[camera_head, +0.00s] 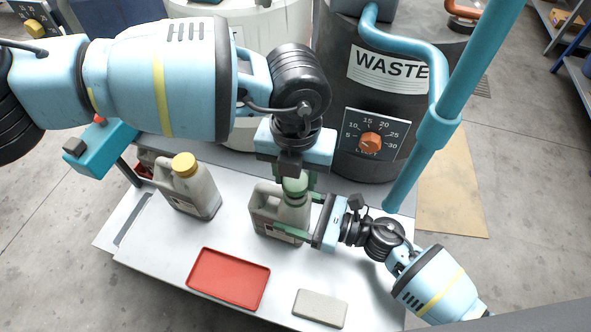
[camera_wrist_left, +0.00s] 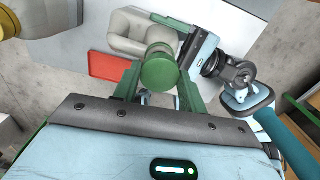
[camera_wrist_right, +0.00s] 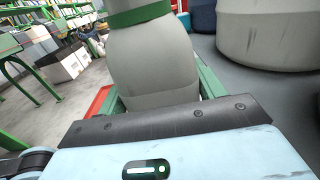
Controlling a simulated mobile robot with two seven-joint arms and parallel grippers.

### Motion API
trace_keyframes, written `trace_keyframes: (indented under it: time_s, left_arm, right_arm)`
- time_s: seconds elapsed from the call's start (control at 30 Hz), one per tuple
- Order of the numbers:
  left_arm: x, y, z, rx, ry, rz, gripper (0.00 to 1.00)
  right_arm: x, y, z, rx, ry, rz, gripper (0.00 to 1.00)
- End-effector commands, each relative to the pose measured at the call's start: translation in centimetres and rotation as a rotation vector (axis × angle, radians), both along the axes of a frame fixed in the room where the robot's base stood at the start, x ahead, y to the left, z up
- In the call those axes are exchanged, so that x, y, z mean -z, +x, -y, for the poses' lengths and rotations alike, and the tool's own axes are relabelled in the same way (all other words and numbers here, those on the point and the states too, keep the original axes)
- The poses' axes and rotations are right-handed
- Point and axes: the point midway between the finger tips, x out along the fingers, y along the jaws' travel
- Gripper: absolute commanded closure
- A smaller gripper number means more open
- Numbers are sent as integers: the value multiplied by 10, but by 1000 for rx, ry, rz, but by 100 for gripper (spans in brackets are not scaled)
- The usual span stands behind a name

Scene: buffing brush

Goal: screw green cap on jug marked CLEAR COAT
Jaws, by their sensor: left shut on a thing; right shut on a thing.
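A grey jug (camera_head: 272,208) stands on the white bench, its label too small to read. My right gripper (camera_head: 301,214) is shut on the jug's body from the right; the jug fills the middle of the right wrist view (camera_wrist_right: 150,65). My left gripper (camera_head: 294,180) points down over the jug's neck, shut on the green cap (camera_head: 295,187). In the left wrist view the round green cap (camera_wrist_left: 158,68) sits between the fingertips, with the jug's handle (camera_wrist_left: 128,30) behind it. The cap is over the neck; I cannot tell whether its threads are engaged.
A second grey jug (camera_head: 190,192) with a yellow cap (camera_head: 184,165) stands to the left. A red tray (camera_head: 228,279) and a beige block (camera_head: 320,307) lie in front. A dark WASTE drum (camera_head: 400,95) and a blue pipe (camera_head: 437,125) stand behind the bench.

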Motion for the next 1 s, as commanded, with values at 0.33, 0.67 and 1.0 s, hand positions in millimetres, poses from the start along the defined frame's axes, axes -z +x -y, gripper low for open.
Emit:
trace_keyframes:
  time_s: [0.33, 0.67, 1.0]
  left_arm:
    - [10, 0, 0, 0, 1, 0, 79]
    - [18, 0, 0, 0, 1, 0, 79]
    - [18, 0, 0, 0, 0, 0, 79]
  right_arm:
    - [0, 0, 0, 0, 0, -1, 73]
    - [0, 0, 0, 0, 0, -1, 73]
    - [0, 0, 0, 0, 0, -1, 73]
